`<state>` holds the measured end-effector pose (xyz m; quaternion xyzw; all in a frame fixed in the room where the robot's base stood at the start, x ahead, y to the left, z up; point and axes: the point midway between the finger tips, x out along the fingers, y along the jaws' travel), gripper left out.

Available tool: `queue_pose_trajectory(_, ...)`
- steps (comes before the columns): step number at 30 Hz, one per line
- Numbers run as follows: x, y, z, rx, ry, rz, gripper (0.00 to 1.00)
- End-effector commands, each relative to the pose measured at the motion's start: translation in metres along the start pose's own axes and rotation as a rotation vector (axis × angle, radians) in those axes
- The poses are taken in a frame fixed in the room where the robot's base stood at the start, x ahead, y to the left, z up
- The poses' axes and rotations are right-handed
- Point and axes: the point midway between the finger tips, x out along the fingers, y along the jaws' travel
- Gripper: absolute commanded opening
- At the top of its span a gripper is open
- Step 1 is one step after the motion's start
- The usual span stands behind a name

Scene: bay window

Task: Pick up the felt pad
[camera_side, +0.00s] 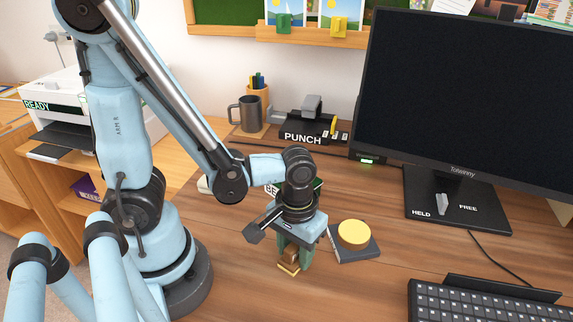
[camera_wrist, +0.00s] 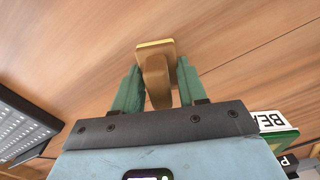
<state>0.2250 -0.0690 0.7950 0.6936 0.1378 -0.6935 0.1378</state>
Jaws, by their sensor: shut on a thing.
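My gripper (camera_side: 292,254) points down over the desk, with its green fingers closed around a brown handle-shaped piece (camera_wrist: 157,82). This piece has a flat, squarish base with a yellow edge (camera_wrist: 155,46). In the side view the base (camera_side: 289,269) shows low between and below the fingertips, at or close to the desk; I cannot tell if it touches. A round yellow disc (camera_side: 354,234) lies on a dark square slab (camera_side: 356,252) just right of my gripper, apart from it. I cannot tell by look which of these is the felt pad.
A monitor (camera_side: 455,95) stands at the right on a dark base marked HELD and FREE (camera_side: 478,207). A keyboard (camera_side: 490,302) is at front right. A mug (camera_side: 245,114) and a hole punch (camera_side: 304,128) stand behind. A box marked BE (camera_wrist: 268,123) sits close behind my gripper.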

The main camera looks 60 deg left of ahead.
Motion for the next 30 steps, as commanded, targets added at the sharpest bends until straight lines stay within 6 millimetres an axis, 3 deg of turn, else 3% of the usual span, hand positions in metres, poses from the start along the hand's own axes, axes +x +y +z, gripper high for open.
queue_pose_trajectory(11, -0.008, 0.000, 0.000, 0.000, 0.000, 0.000, 0.07)
queue_pose_trajectory(21, -0.042, -0.001, 0.001, 0.000, 0.000, 0.000, 0.07)
queue_pose_trajectory(30, -0.070, 0.016, 0.049, 0.010, 0.000, 0.000, 0.07)
